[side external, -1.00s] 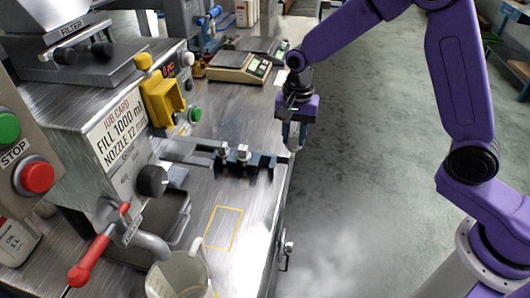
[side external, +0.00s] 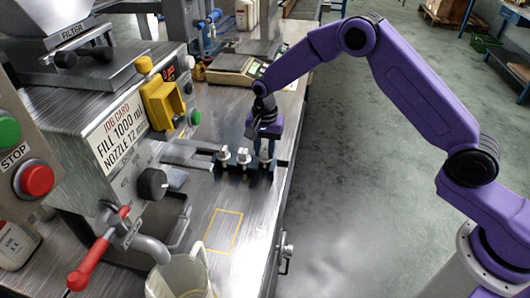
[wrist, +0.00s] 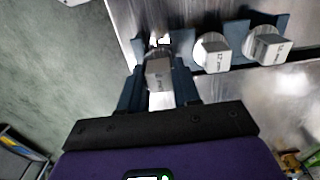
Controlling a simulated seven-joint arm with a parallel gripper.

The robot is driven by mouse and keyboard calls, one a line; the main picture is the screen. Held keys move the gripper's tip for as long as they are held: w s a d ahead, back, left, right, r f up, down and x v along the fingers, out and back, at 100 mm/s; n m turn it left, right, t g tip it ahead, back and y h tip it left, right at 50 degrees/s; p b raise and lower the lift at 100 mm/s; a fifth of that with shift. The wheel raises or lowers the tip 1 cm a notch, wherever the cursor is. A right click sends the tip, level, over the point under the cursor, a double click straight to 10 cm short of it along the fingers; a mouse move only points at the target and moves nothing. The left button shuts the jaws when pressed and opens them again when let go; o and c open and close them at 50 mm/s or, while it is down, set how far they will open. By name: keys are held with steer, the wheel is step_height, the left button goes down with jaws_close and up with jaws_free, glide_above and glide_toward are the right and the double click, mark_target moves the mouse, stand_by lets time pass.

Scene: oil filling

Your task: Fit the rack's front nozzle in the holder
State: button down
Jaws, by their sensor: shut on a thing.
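My gripper (side external: 264,146) is shut on the front nozzle, a pale metal piece with a square top (wrist: 160,74). It is at the front end of the dark blue rack (side external: 230,170), near the table edge. In the wrist view the fingers (wrist: 158,88) lie on both sides of this nozzle. I cannot tell whether the nozzle is seated in its slot or just above it. Two more nozzles stand in the rack: the middle one (side external: 243,156) and the rear one (side external: 224,154). I cannot tell for sure which part is the holder.
The filling machine (side external: 115,140) with its red-handled valve (side external: 98,250) stands at the left. A clear jug (side external: 180,275) is at the front, near a yellow outlined square (side external: 224,230). A scale (side external: 232,68) sits behind the rack. The table's right edge is close to my gripper.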

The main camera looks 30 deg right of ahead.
mark_target(263, 148)
steer(key=shift+f, duration=0.8)
steer(key=shift+f, duration=0.2)
steer(key=c, duration=0.8)
jaws_free()
step_height(263, 148, up, 17)
steer(key=shift+w+a+r, duration=0.2)
